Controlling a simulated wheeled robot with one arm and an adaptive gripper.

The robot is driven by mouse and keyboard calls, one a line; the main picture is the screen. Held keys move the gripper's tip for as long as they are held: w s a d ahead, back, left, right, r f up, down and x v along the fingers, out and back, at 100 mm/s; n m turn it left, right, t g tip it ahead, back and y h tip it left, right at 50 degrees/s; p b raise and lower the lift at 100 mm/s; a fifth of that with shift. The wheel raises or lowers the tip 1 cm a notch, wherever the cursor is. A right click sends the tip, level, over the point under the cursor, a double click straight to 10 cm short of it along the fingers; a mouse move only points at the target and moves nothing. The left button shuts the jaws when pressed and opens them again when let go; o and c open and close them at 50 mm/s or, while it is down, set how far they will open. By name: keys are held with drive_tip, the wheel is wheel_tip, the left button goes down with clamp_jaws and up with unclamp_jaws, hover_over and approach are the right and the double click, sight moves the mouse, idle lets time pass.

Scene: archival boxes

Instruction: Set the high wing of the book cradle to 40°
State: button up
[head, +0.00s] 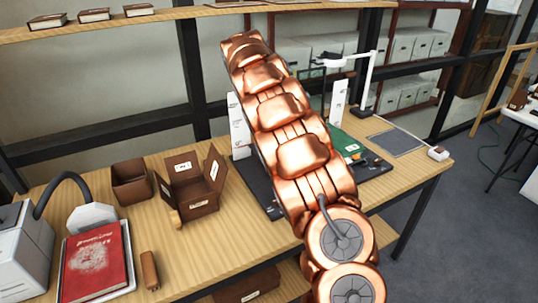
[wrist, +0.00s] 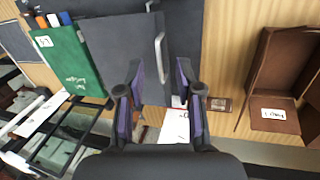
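The book cradle has a dark base (head: 262,194), largely hidden behind my copper arm in the head view. White upright plates with small print stand at its left (head: 239,130) and right (head: 340,97). In the wrist view a dark grey panel (wrist: 118,45) carries a pale metal bar handle (wrist: 161,52). My gripper (wrist: 160,76) is open, its two purple-padded fingers apart near the handle's lower end. I see no contact. The wing's angle cannot be read. My gripper is hidden in the head view.
A green book (wrist: 68,62) lies beside the dark panel. Brown boxes (head: 131,183) (head: 193,182), a red book (head: 97,262) and a grey machine (head: 22,250) occupy the table's left. A lamp (head: 366,85) stands behind; a grey mat (head: 398,142) lies at right.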

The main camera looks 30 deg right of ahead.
drive_tip(key=shift+n+t+y, duration=0.3)
drive_tip(key=shift+n, duration=0.1)
drive_tip(key=shift+w+d+f+p, duration=0.45)
drive_tip(key=shift+w+d+f, duration=0.4)
drive_tip(key=shift+f, duration=1.15)
drive_tip(key=shift+w+d+f+p, duration=0.55)
drive_tip(key=shift+w+f, duration=0.45)
drive_tip(key=shift+f, duration=1)
drive_tip(key=shift+w+d+f+p, duration=0.35)
drive_tip(key=shift+w+d+f, duration=0.55)
drive_tip(key=shift+f, duration=1.1)
clamp_jaws()
